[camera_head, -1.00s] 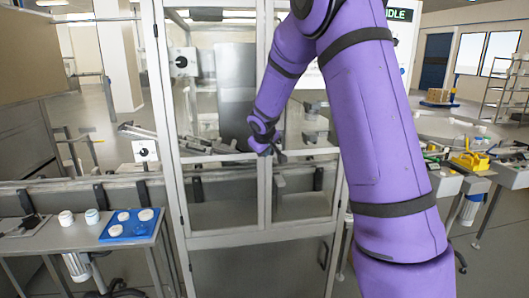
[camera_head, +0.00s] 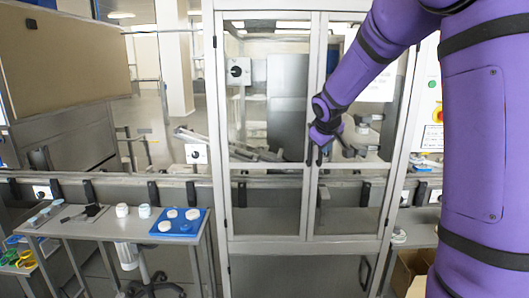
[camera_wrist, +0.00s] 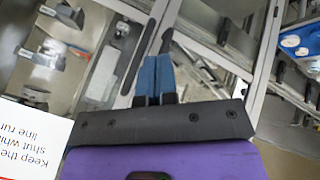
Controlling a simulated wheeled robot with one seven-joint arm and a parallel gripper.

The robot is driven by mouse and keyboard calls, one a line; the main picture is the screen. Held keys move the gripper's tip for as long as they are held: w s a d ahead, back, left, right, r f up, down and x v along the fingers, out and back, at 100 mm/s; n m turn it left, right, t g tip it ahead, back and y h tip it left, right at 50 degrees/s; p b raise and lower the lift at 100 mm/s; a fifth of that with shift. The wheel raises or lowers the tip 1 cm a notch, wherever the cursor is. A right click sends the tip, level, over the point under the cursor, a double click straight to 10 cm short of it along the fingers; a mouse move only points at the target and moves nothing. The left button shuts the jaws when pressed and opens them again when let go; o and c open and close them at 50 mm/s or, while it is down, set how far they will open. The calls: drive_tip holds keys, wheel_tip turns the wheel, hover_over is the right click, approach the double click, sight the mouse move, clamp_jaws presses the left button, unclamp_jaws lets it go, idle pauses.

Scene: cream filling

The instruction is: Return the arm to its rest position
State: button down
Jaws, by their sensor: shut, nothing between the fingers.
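My purple arm comes down from the upper right of the head view. My gripper (camera_head: 316,160) is in front of the middle upright of the glazed cabinet doors (camera_head: 308,205). In the wrist view the two blue fingers of my gripper (camera_wrist: 155,70) lie together with nothing between them. A dark door handle (camera_wrist: 166,42) shows just beyond the fingertips; I cannot tell whether they touch it. The doors look closed in the head view.
A side table (camera_head: 85,225) at the left holds white jars (camera_head: 122,210) and a blue tray (camera_head: 196,232) with several white lids. A conveyor (camera_head: 110,178) runs behind it. A cardboard box (camera_head: 408,275) stands low at the right, near my arm.

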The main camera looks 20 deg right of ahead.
drive_tip(key=s+a+r+y, duration=0.1)
drive_tip(key=s+a, duration=0.4)
drive_tip(key=s, duration=0.6)
drive_tip(key=s+a+r+m+y, duration=0.1)
drive_tip(key=s+a, duration=0.5)
drive_tip(key=s, duration=0.6)
drive_tip(key=s+a+r+m+y, duration=0.1)
drive_tip(key=s+a, duration=0.4)
drive_tip(key=s, duration=0.7)
wheel_tip(320, 180, up, 2)
drive_tip(key=shift+s+a+r+g+y, duration=0.2)
drive_tip(key=shift+a+g+y, duration=0.2)
drive_tip(key=shift+y, duration=0.1)
